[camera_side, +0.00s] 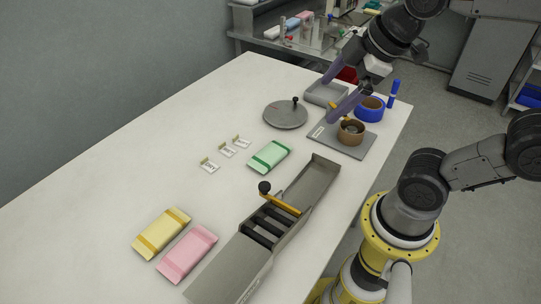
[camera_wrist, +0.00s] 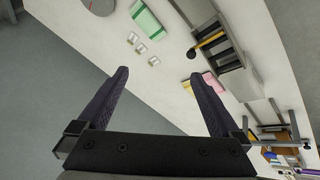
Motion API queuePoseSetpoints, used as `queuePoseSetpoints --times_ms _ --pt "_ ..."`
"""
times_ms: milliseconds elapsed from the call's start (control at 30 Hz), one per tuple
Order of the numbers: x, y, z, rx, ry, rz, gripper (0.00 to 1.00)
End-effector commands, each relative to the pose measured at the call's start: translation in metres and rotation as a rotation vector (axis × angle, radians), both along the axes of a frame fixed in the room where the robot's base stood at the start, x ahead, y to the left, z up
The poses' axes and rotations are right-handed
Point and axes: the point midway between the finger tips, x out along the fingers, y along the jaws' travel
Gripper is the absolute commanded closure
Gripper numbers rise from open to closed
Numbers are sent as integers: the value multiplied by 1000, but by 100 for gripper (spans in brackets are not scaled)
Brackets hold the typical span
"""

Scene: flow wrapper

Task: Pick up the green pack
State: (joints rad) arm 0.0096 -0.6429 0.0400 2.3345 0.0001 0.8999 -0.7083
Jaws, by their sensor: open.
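The green pack (camera_side: 268,156) lies flat on the white table, near the middle, behind the grey wrapper machine. In the wrist view the green pack (camera_wrist: 153,18) shows at the top, beyond the fingertips. My gripper (camera_side: 337,92) is raised above the far right part of the table, to the right of the green pack and apart from it. In the wrist view my gripper (camera_wrist: 157,75) has its two dark fingers spread wide with nothing between them.
The grey wrapper (camera_side: 268,230) with a black-knobbed orange lever stands in front. Yellow (camera_side: 161,232) and pink (camera_side: 187,253) packs lie front left. Several small tags (camera_side: 226,151) lie left of the green pack. A round grey plate (camera_side: 285,114) and blue tape roll (camera_side: 369,110) stand behind. The left table is clear.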

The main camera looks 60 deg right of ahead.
Motion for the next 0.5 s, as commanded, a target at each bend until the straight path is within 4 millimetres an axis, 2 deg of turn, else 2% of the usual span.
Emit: queuePoseSetpoints --times_ms 133,267,367,500 --pt "52 -7 2 -154 81 280 0" --pt "98 -16 -13 -245 161 497 0" --pt "131 -25 -33 -283 227 631 0" --pt "167 -39 -74 -287 321 757 0"
